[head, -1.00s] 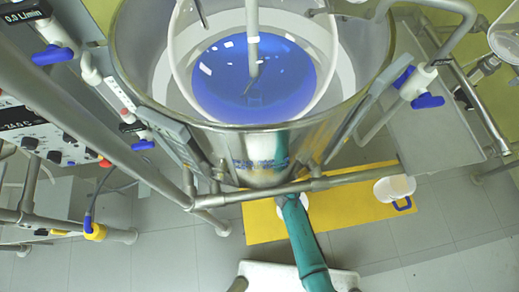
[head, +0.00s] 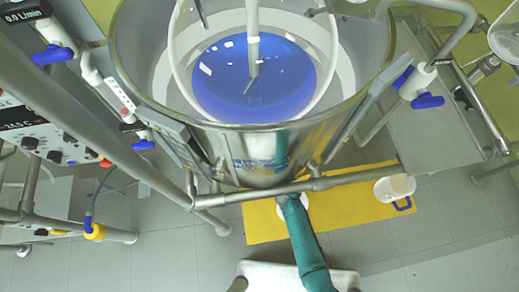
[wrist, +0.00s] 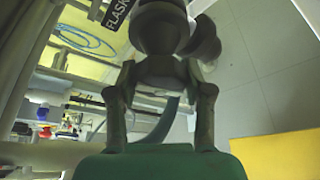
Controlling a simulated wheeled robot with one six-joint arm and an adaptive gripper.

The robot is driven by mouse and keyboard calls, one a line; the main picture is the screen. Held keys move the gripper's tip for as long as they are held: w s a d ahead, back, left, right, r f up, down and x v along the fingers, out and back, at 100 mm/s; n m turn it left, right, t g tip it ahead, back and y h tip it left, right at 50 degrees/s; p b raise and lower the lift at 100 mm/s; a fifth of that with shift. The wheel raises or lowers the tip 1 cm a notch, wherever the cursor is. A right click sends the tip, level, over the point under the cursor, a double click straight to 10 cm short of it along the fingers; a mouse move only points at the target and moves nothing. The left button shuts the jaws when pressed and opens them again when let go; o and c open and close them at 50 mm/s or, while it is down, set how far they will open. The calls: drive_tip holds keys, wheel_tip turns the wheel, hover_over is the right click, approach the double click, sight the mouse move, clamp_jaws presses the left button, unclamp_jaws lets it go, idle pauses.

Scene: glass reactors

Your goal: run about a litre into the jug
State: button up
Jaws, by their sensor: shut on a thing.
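The large glass reactor (head: 345,135) holds blue liquid (head: 225,80) with a stirrer in it. My teal arm reaches in under the reactor's front, and the reactor hides my gripper in the head view. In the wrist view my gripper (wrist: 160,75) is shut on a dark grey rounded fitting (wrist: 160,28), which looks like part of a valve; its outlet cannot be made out. A white jug (head: 390,190) with a blue handle stands on the yellow mat, right of the arm.
Steel frame rails (head: 345,181) cross in front of the reactor. Blue-handled valves (head: 428,101) sit on pipes at both sides. A control box (head: 45,130) with knobs stands at the left. The grey floor (head: 170,260) left of my arm is clear.

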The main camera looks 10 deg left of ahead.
drive_tip(key=m+t+y, duration=0.1)
drive_tip(key=m+y, duration=0.1)
drive_tip(key=m, duration=0.3)
drive_tip(key=shift+m, duration=0.3)
idle(0.4)
drive_tip(key=o, duration=1.2)
drive_tip(key=shift+c, duration=0.2)
drive_tip(key=f+v, duration=0.1)
drive_tip(key=v, duration=1.1)
drive_tip(key=shift+r, duration=0.2)
drive_tip(key=shift+d, duration=0.1)
